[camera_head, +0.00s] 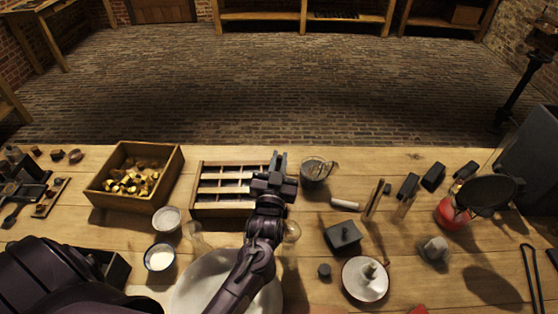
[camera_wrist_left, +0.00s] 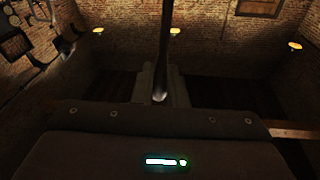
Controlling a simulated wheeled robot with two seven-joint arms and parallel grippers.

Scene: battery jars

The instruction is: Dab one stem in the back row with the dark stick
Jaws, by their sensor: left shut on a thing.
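My left gripper (camera_head: 279,160) is above the table at the right end of a slatted wooden frame (camera_head: 196,208). It is shut on a dark stick (camera_wrist_left: 166,40), which runs straight up the middle of the left wrist view from between the fingers. In the head view the stick cannot be made out clearly apart from the gripper. The frame has several pale crossbars with dark gaps between them. No stems can be told apart in it, and its right end is partly hidden by my gripper and forearm. My right gripper is not in view.
A wooden box of brass pieces (camera_head: 104,203) stands left of the frame. A glass jar (camera_head: 313,172) stands close to the right of my gripper. Two white-filled cups (camera_head: 160,257) and a large pale dish (camera_head: 195,291) lie nearer. Slim upright sticks (camera_head: 374,200) stand farther right.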

